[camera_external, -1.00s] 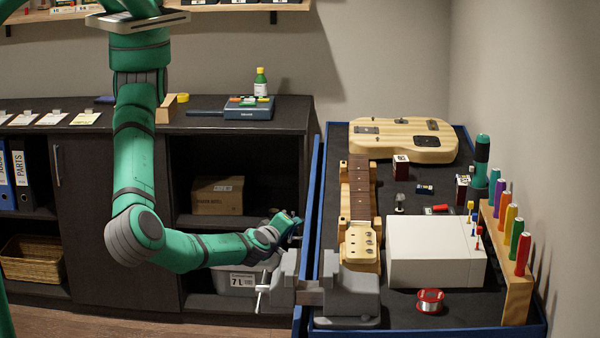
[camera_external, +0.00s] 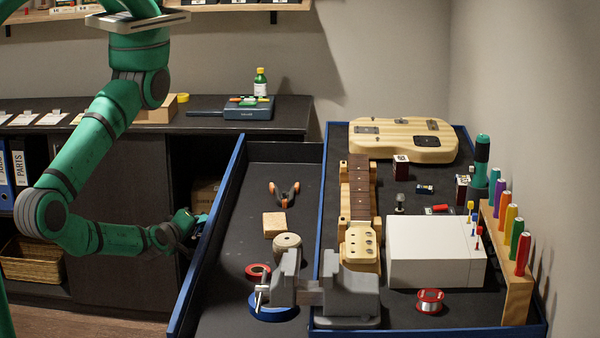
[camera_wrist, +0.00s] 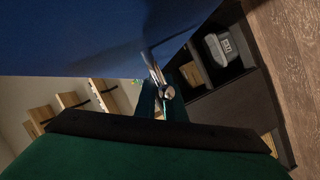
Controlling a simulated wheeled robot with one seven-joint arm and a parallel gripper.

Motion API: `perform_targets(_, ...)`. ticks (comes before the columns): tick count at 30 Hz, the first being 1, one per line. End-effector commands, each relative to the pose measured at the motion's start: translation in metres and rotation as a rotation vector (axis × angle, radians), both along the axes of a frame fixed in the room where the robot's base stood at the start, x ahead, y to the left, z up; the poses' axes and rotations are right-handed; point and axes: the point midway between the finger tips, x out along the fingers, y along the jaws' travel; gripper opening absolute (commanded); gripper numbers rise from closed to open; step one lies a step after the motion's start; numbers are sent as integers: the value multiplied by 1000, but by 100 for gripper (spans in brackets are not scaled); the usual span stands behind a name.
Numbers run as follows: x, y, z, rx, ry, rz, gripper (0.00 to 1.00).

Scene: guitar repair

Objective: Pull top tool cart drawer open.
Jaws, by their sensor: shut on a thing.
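The top drawer of the tool cart (camera_external: 232,200) stands well out to the left of the blue-rimmed cart top (camera_external: 400,312) in the external view. Inside it lie orange-handled pliers (camera_external: 284,193), a tan block (camera_external: 274,224), a pale roll (camera_external: 288,246), a red roll (camera_external: 257,272) and a blue roll (camera_external: 272,309). My gripper (camera_external: 198,226) is at the outer side of the blue drawer front, shut on the drawer handle. The wrist view shows the blue drawer front (camera_wrist: 90,35) and my gripper (camera_wrist: 160,88) at a metal handle piece, with the exact contact hard to see.
A grey vise (camera_external: 345,295) on the cart's near edge overhangs the drawer. A guitar neck (camera_external: 359,200), guitar body (camera_external: 402,140) and white box (camera_external: 435,250) are on the cart top. A dark cabinet (camera_external: 120,190) stands behind my arm. Floor shows at the lower left.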

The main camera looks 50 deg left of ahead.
Motion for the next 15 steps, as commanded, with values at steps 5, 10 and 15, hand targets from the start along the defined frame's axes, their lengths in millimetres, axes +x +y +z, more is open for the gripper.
perform_targets(5,-14,14,1,2,-2,0,0)
perform_targets(10,-20,20,1,1,-2,0,0)
perform_targets(15,-21,22,1,1,-2,1,0)
